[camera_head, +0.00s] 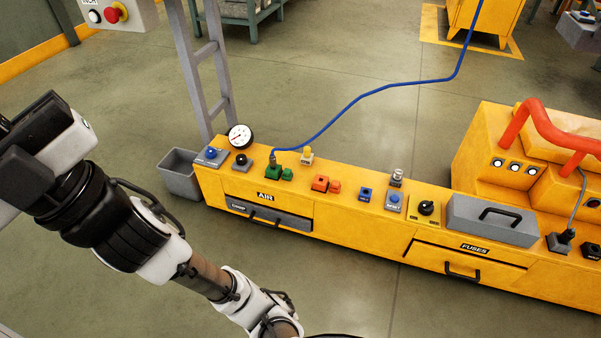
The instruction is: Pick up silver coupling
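A small silver cylindrical piece that looks like the silver coupling (397,175) stands upright near the back edge of the yellow console (345,228). It is just behind a grey panel with a blue button (394,202). It is small in the picture, so its details are hard to tell. My arm crosses the left side and runs down to the bottom edge, well away from the silver piece. My gripper's fingers do not show.
An orange-red handle (541,117) rises at right.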

